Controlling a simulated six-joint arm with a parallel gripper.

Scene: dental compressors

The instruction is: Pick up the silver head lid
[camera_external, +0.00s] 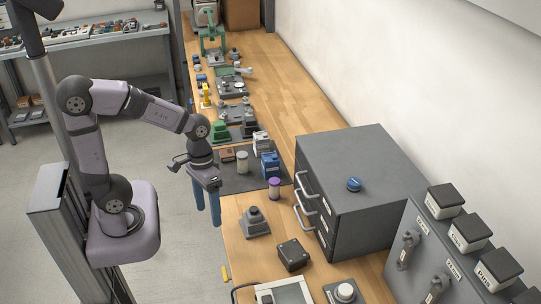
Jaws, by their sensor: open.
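I cannot tell for certain which object is the silver head lid. A small pale grey cylinder (242,161) stands on a dark mat (232,184) near the bench's left edge. A round silver-topped piece (345,292) sits on a dark base at the bottom of the view. My gripper (207,214) points down at the bench's left edge, left of the mat. Its two blue fingers are apart, with nothing seen between them.
A blue block (270,165), a white-topped item (261,143) and a purple-capped cylinder (274,188) stand nearby. A grey stepped block (254,222) and dark box (293,254) stand in front. The far bench's right side is clear.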

